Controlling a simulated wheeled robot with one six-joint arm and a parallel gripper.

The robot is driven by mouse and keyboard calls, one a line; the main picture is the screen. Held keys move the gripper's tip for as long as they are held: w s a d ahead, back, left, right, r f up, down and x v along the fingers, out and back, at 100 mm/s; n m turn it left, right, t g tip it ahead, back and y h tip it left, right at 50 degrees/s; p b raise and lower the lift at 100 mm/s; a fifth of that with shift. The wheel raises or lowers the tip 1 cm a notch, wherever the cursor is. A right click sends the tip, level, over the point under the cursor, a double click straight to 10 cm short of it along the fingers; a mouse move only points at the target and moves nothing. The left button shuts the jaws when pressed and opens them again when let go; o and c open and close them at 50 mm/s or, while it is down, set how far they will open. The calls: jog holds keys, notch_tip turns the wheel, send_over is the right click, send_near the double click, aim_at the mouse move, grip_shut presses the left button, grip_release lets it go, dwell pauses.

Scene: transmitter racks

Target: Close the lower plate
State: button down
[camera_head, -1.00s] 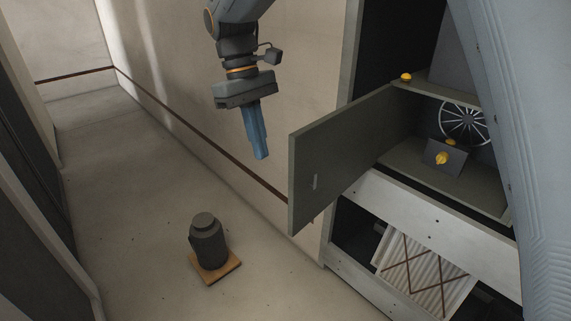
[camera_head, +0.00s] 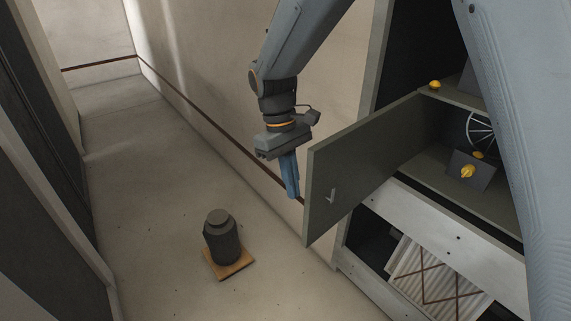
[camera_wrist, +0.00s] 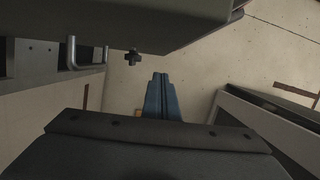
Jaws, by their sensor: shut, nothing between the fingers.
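A grey-green hinged plate (camera_head: 365,165) stands swung open from the rack's middle bay in the head view. It has a small light handle (camera_head: 331,195) near its free edge. My gripper (camera_head: 293,193), with blue fingers pointing down, is just left of that free edge. A narrow gap shows between them in the picture; I cannot tell the depth. The fingers are shut and empty. In the wrist view my blue fingers (camera_wrist: 162,78) are together in the middle. A dark panel crosses the top of that view, and I cannot tell for sure whether it is the plate.
The open bay holds a dark box with a yellow knob (camera_head: 467,171) and a spoked fan (camera_head: 481,129). Below it is a pleated filter (camera_head: 435,280). A dark canister (camera_head: 221,240) stands on a wooden board (camera_head: 232,264) on the floor. The aisle floor at left is clear.

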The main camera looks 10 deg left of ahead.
jog(key=shift+s+d+r+p, duration=0.1)
jog(key=shift+s+d+p, duration=0.1)
jog(key=shift+s+d, duration=0.3)
jog(key=shift+s+d+r+p, duration=0.15)
jog(key=shift+s+d, duration=0.15)
jog(key=shift+d, duration=0.35)
jog(key=shift+f, duration=0.1)
